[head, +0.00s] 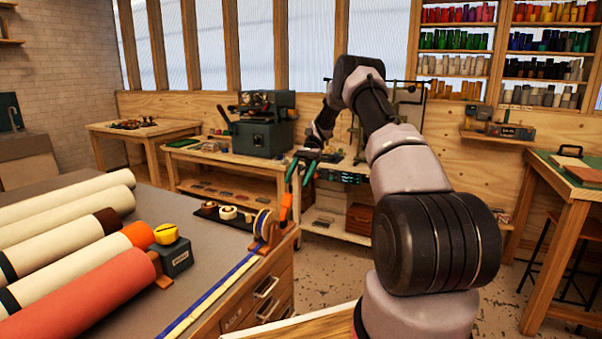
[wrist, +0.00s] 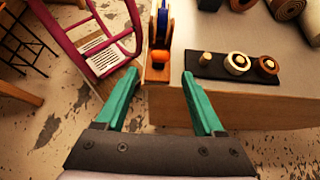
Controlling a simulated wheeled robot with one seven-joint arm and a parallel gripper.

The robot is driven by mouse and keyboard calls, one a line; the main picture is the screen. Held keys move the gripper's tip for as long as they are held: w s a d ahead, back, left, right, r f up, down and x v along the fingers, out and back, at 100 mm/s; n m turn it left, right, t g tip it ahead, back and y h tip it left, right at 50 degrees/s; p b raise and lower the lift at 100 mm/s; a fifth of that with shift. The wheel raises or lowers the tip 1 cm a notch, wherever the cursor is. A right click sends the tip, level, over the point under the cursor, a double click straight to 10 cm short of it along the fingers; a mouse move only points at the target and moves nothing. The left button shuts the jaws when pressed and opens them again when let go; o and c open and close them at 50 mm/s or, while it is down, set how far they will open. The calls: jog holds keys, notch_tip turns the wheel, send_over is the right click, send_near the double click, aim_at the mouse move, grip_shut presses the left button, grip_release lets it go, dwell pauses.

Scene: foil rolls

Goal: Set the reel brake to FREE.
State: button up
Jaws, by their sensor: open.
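My gripper (head: 301,171) has green fingers and is open and empty, in the air just beyond the far corner of the grey table. It also shows in the wrist view (wrist: 160,76). A reel of blue ribbon (head: 262,224) stands in a wooden holder at that corner, with an orange handle-like part (head: 285,208) beside it. In the wrist view an orange part (wrist: 160,57) lies ahead between the fingertips, apart from them. A dark box with a yellow knob (head: 166,233) sits by the red roll's end; its label is too small to read. I cannot tell which part is the brake or its setting.
Several large rolls (head: 85,285) lie on the grey table at left. A dark tray (wrist: 211,64) with small rolls sits near the reel. A magenta frame (wrist: 70,40) stands beside the table corner in the wrist view. Floor (head: 335,270) is open right of the drawers.

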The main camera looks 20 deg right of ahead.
jog(key=v, duration=0.3)
jog(key=shift+d+r, duration=0.1)
dwell(0.3)
jog(key=s+a+r+n+t+h, duration=0.2)
jog(key=s+r+t, duration=0.1)
jog(key=s+r, duration=0.55)
jog(key=s+a+r+n+t+h, duration=0.1)
jog(key=s+a+r+t+h, duration=0.3)
jog(key=r, duration=0.8)
jog(key=s+r+n+t, duration=0.1)
jog(key=s+r+t, duration=0.2)
jog(key=s, duration=2)
jog(key=t, duration=0.5)
jog(key=shift+a+r+n, duration=0.15)
jog(key=shift+a+n, duration=0.15)
jog(key=shift+n, duration=0.1)
